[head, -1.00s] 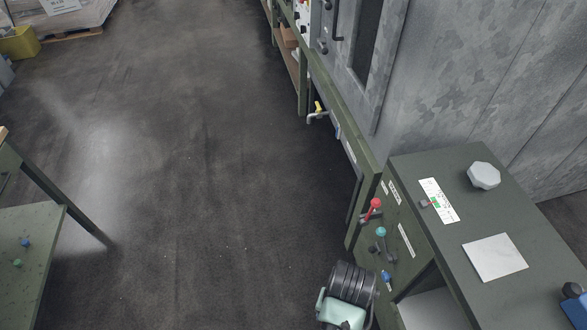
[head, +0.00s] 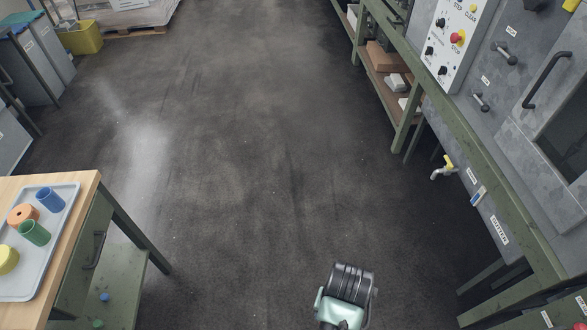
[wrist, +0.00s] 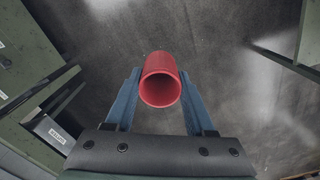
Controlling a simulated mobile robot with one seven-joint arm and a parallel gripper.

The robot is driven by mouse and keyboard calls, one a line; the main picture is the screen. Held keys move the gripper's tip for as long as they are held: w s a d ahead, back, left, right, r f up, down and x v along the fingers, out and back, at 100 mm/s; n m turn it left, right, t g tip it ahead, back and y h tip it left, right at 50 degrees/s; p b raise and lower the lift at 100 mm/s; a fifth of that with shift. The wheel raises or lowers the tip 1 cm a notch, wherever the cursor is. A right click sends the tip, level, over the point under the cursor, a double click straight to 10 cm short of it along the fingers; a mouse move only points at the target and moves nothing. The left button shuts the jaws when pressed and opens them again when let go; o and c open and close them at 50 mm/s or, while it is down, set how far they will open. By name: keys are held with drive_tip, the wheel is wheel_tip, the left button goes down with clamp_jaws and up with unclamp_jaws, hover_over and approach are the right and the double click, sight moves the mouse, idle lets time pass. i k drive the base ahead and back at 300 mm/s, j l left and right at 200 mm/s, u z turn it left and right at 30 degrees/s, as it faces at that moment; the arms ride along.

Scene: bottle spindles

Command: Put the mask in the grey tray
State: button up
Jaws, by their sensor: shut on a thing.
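My gripper (wrist: 160,73) is shut on a red hollow tube-shaped piece, taken to be the mask (wrist: 160,92). The mask sits between the two blue fingers, with its open round end facing the wrist camera. The floor shows well below it. The head view shows neither the gripper fingers nor the mask. The grey tray (head: 28,268) lies on a wood-topped table at the left edge of the head view, partly cut off. Blue (head: 51,200), orange (head: 23,216), green (head: 35,233) and yellow (head: 7,260) round pieces stand in it. The tray's right side is bare.
The wooden tabletop (head: 70,212) has a green frame and a lower shelf (head: 118,300). A green-framed machine with a control panel (head: 455,45) stands on the right. A yellow bin (head: 85,38) and a pallet are far back. The floor between is clear.

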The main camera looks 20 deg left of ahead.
sight(27, 277)
drive_tip(key=i+j, duration=0.1)
drive_tip(key=j, duration=0.35)
drive_tip(key=i+j+u, duration=0.1)
drive_tip(key=j, duration=0.4)
drive_tip(key=i+j, duration=0.1)
drive_tip(key=j, duration=0.35)
drive_tip(key=i+j+u, duration=0.1)
drive_tip(key=j, duration=0.35)
drive_tip(key=i+j, duration=0.15)
drive_tip(key=j, duration=0.3)
